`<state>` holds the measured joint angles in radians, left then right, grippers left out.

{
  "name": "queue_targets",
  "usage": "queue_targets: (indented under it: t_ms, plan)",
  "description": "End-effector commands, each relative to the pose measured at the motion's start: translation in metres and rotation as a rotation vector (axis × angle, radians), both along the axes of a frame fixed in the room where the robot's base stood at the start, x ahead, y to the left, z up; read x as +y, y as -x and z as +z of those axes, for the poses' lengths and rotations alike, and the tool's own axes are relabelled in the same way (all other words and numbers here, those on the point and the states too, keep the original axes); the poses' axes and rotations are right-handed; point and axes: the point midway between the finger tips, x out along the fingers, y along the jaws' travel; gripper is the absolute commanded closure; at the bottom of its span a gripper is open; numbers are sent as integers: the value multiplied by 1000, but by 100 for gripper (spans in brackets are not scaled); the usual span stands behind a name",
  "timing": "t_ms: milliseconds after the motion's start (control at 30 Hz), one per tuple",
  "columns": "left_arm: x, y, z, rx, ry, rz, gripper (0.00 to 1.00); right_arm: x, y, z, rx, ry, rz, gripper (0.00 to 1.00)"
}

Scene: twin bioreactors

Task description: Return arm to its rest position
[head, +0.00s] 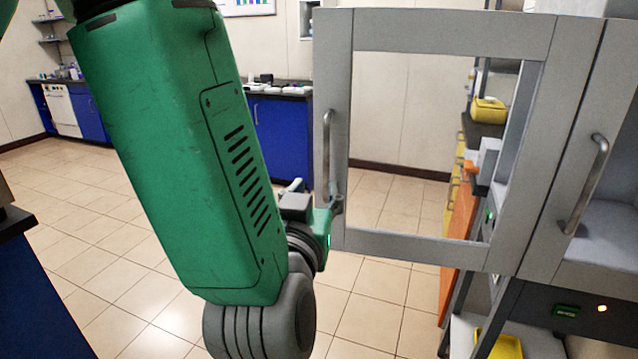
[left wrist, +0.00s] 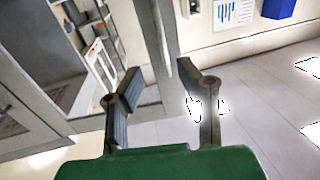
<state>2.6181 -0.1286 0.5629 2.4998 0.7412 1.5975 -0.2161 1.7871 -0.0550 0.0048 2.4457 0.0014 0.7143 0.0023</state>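My left gripper (head: 318,190) is at the lower end of the metal handle (head: 326,155) on a grey-framed door (head: 333,60) with a clear pane. In the left wrist view, the left gripper's two dark fingers (left wrist: 160,75) stand apart, with the grey door frame (left wrist: 160,30) beyond them. I see nothing gripped between them. Whether a finger touches the handle cannot be told. My green left forearm fills the left middle of the head view. My right gripper is not in view.
A second handle (head: 585,185) is on the grey cabinet at right. Beyond the clear pane are a yellow container (head: 488,110) and an orange panel (head: 459,240). A blue counter (head: 280,135) stands at the back. The tiled floor (head: 70,210) at left is largely clear.

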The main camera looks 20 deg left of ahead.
Motion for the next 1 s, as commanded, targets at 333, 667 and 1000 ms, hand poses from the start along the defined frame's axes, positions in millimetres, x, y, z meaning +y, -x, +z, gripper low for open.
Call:
queue_targets:
  t_ms: [333, 667, 1000]
  plan:
    - [0, 0, 0, 0, 0, 0, 69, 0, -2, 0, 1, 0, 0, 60]
    - [10, -5, -89, 241, 28, -55, 69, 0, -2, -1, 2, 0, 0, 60]
    - [52, 97, -320, 971, 97, -168, 69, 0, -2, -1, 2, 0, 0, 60]
